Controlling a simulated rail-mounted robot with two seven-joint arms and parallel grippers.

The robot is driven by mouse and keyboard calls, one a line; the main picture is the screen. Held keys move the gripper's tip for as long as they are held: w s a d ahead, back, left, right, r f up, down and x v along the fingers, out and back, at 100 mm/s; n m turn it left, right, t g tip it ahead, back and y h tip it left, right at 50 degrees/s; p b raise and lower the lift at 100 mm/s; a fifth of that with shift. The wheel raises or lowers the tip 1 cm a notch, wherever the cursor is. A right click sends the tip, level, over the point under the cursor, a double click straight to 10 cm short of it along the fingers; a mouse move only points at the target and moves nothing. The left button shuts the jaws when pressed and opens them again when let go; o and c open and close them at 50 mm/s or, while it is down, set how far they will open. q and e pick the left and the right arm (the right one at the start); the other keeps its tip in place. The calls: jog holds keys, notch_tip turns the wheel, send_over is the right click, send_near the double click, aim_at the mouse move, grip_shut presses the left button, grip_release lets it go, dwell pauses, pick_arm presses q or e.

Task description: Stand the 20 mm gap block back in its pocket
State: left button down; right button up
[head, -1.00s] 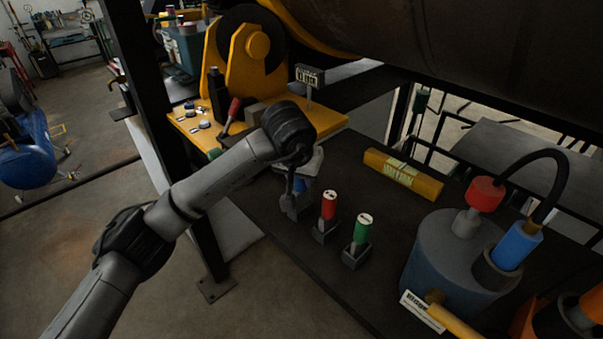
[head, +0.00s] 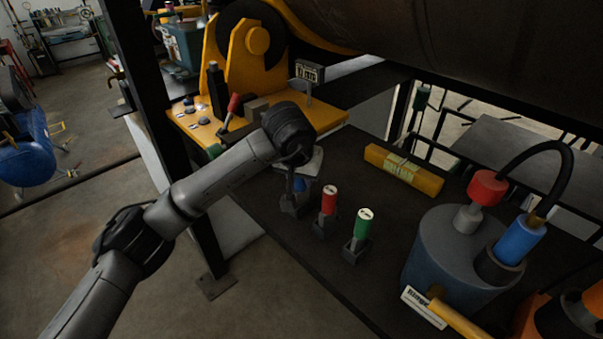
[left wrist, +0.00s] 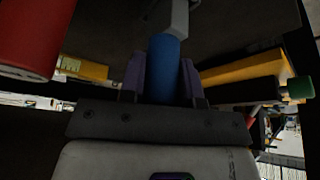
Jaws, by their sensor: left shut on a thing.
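My left gripper (head: 297,183) is at the left of a short row of coloured handles on the dark bench. Its fingers (left wrist: 163,78) are shut on a blue cylindrical handle (left wrist: 164,62), which I take for the gap block's grip. In the left wrist view a grey end piece (left wrist: 179,16) continues beyond the blue. In the head view only a bit of blue (head: 299,185) shows under my wrist, above a dark grey base (head: 292,206). I cannot tell whether the block is seated or held above its pocket. No 20 mm mark is readable. My right gripper is out of view.
A red-handled block (head: 329,198) and a green-handled block (head: 363,224) stand upright in dark holders close to the right. A yellow bar (head: 403,170) lies behind them. A large grey-blue cylinder with a hose (head: 455,258) stands at the right. A yellow fixture (head: 237,55) stands behind.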

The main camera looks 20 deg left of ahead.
pick_arm(q)
jog(key=shift+f, duration=0.15)
jog(key=c, duration=0.8)
grip_release()
jog(key=shift+o, duration=0.2)
